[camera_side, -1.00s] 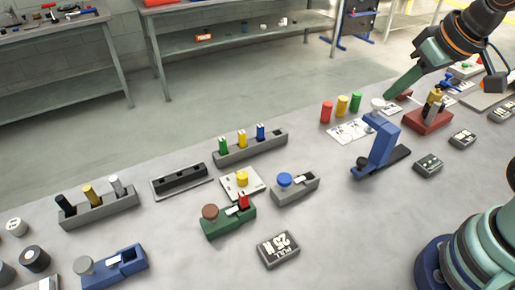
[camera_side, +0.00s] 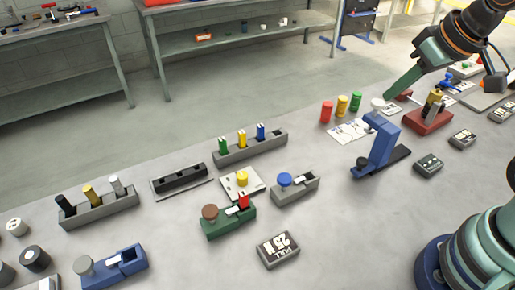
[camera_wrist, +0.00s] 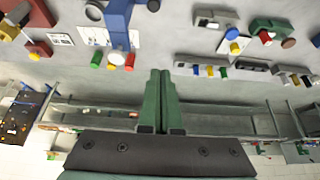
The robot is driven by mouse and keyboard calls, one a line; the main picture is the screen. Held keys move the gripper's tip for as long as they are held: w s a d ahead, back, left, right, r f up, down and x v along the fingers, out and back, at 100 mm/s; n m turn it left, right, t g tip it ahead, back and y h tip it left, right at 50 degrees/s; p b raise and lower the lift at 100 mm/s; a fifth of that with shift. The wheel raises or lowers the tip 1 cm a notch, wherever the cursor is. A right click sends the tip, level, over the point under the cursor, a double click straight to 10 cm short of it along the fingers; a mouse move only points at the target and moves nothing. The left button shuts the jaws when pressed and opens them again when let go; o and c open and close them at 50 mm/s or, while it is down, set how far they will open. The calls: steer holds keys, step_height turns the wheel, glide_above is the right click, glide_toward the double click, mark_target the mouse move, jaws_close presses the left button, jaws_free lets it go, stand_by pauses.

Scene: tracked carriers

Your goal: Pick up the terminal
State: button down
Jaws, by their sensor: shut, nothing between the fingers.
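No single object is marked as the terminal, and I cannot tell which piece it is. Small green, yellow and blue pieces stand upright in a long grey rack (camera_side: 262,148), also visible in the wrist view (camera_wrist: 240,64). Black, gold and silver pieces stand in another grey rack (camera_side: 100,209) at the left. A red piece (camera_side: 244,201) sits in a green fixture (camera_side: 226,224). My gripper (camera_side: 387,96) is above the table's far side, behind the blue stand. In the wrist view its green fingers (camera_wrist: 160,74) are together with nothing between them.
A blue stand (camera_side: 383,145) and a dark red fixture (camera_side: 428,121) are near my gripper. Red (camera_side: 326,112), yellow (camera_side: 342,105) and green (camera_side: 356,102) cylinders stand left of it. The table's front centre right (camera_side: 350,230) is clear.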

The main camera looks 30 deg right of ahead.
steer(key=c, duration=1.5)
jaws_free()
steer(key=shift+c, duration=0.2)
steer(key=o, duration=0.8)
steer(key=shift+o, duration=0.2)
steer(key=m+g, duration=0.6)
steer(key=m, duration=1.2)
glide_above(243, 193)
step_height(243, 193, down, 10)
step_height(243, 193, down, 11)
steer(key=shift+f, duration=0.1)
